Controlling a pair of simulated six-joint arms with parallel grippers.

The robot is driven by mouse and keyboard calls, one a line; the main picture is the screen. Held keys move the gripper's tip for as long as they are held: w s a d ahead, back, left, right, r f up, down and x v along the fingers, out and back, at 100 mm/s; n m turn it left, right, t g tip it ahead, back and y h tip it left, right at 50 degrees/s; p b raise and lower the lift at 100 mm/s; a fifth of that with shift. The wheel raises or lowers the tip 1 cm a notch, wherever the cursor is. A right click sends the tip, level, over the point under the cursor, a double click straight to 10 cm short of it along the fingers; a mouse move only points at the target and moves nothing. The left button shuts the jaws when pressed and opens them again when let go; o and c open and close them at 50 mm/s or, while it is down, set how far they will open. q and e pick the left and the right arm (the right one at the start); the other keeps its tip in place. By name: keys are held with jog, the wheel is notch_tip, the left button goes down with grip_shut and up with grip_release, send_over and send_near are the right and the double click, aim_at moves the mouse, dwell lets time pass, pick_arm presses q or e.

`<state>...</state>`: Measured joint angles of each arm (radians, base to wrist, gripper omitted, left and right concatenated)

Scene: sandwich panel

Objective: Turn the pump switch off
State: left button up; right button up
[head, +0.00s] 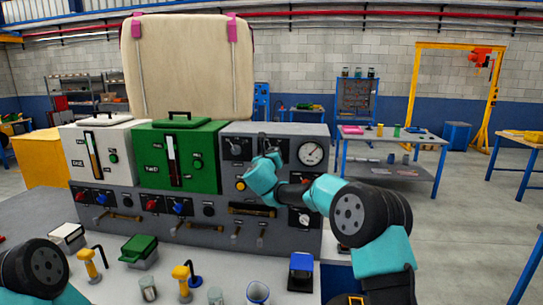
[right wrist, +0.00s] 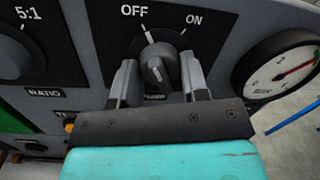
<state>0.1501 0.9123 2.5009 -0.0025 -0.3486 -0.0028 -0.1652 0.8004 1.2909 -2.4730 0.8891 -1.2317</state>
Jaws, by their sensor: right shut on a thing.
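The pump switch (right wrist: 156,68) is a dark grey knob on the grey control panel, with OFF printed at its upper left and ON at its upper right. Its white mark points up and slightly left, towards OFF. My right gripper (right wrist: 158,82) has one finger on each side of the knob and is shut on it. In the head view the right gripper (head: 268,160) is at the panel and covers much of the switch. Only part of my left arm shows at the lower left; its gripper is out of view.
The ratio dial (right wrist: 15,20) is left of the switch and a round pressure gauge (right wrist: 285,75) is close on its right. Below are a yellow button (head: 241,185) and levers. Cups, a blue block (head: 300,268) and yellow dispensers (head: 182,280) stand on the bench in front.

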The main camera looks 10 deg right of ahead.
jog(key=shift+n, duration=0.4)
jog(key=o, duration=0.9)
jog(key=v, duration=1.7)
jog(key=shift+s+f, duration=0.15)
jog(key=shift+s, duration=0.05)
